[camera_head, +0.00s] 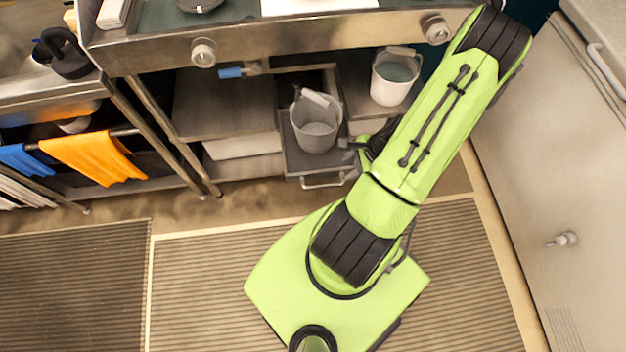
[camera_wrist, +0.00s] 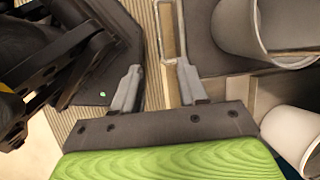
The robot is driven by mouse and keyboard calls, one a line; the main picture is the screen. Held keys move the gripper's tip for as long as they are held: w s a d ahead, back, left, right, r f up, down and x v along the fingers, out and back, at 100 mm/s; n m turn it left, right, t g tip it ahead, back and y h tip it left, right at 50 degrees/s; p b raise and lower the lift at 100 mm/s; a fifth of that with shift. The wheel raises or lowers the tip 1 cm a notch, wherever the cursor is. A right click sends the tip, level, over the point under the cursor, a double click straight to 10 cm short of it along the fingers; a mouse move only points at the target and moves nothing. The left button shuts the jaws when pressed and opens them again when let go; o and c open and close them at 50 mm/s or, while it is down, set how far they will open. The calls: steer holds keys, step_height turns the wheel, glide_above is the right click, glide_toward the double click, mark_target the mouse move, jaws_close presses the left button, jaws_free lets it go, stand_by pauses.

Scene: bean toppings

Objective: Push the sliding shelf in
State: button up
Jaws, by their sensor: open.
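The sliding shelf (camera_head: 302,161) stands pulled out below the counter, with a metal handle (camera_head: 322,182) on its front. A grey bucket (camera_head: 315,125) stands on it. In the wrist view the shelf (camera_wrist: 203,50) lies at the right, with the bucket (camera_wrist: 235,25) on it and the handle (camera_wrist: 168,30) ahead of the fingers. My gripper (camera_wrist: 159,72) is open and empty, its fingers apart near the handle's near end and the shelf's front edge. Whether a finger touches the shelf I cannot tell. In the head view my arm mostly hides the gripper.
A second white bucket (camera_head: 393,78) stands on a fixed shelf to the right. The counter (camera_head: 270,40) with knobs overhangs the shelf. An orange towel (camera_head: 92,157) hangs at the left. A light cabinet (camera_head: 560,180) stands at the right.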

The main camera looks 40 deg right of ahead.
mark_target(323, 185)
steer(key=b+x, duration=0.4)
steer(key=x, duration=1.2)
steer(key=shift+a+f+b, duration=0.2)
steer(key=shift+b, duration=0.2)
jaws_close()
